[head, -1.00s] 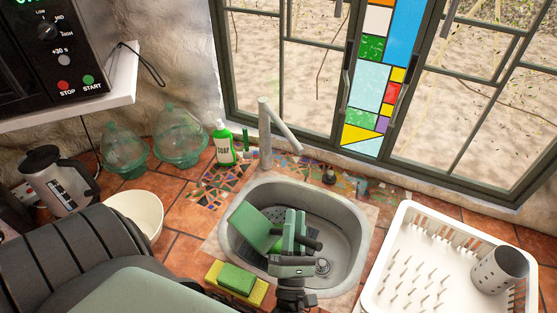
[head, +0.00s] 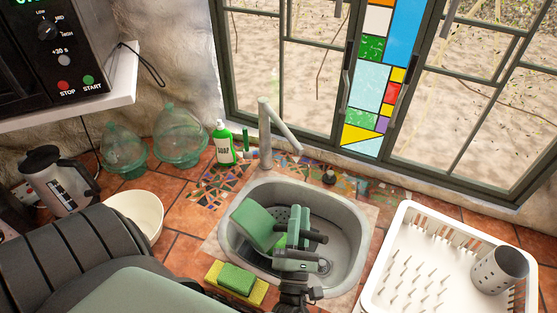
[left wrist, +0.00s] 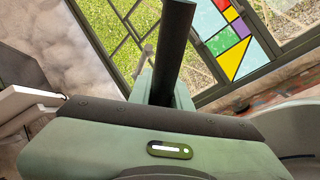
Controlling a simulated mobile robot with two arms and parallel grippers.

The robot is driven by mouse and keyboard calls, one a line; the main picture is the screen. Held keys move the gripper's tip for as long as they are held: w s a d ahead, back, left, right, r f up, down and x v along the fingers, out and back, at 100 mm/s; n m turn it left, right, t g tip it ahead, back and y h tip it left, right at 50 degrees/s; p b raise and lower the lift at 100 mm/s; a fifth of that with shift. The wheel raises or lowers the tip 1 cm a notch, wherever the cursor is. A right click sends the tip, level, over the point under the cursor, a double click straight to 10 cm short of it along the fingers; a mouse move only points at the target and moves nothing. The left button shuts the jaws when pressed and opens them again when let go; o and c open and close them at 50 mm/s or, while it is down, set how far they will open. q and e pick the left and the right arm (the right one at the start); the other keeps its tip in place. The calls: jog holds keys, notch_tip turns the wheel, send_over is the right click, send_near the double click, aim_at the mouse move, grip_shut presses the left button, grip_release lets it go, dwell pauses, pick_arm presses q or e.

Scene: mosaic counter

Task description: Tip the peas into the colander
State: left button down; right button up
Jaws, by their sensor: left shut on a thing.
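My left gripper (head: 298,232) is over the sink, its jaws shut on a plain green box-like container (head: 256,224). The container is tilted, to the left of the jaws, and its opening and contents cannot be made out. No loose peas can be seen. A grey perforated surface, seemingly the colander (head: 282,212), shows in the sink behind the container. The container and the gripper hide most of it. In the left wrist view, my gripper's dark finger and green body fill the middle, and the held container cannot be made out. My right gripper is not in view.
The steel sink (head: 354,205) has a tap (head: 267,135) behind it. A sponge (head: 237,278) lies at its front left, a white bowl (head: 148,206) further left. A white dish rack (head: 408,213) stands right. A soap bottle (head: 223,143) and glass domes (head: 180,130) stand behind.

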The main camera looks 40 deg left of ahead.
pick_arm(q)
jog(key=shift+w+d+m+g+h, duration=0.1)
jog(key=shift+w+m+g+h, duration=0.15)
jog(key=shift+w+m+h, duration=0.4)
jog(key=shift+w+d+m+g+h, duration=0.15)
jog(key=shift+w+m+g, duration=0.1)
jog(key=shift+w, duration=0.65)
jog(key=shift+a, duration=0.1)
jog(key=s+n+y+b, duration=0.1)
jog(key=s+b, duration=0.1)
jog(key=b, duration=0.1)
jog(key=s+n+t+y+b, duration=0.1)
jog(key=s+n+y+b, duration=0.1)
jog(key=s+b, duration=0.1)
jog(key=shift+a+r+t+b, duration=0.1)
jog(key=shift+a+t+b, duration=0.15)
jog(key=shift+b, duration=0.4)
jog(key=shift+r, duration=0.1)
dwell(0.3)
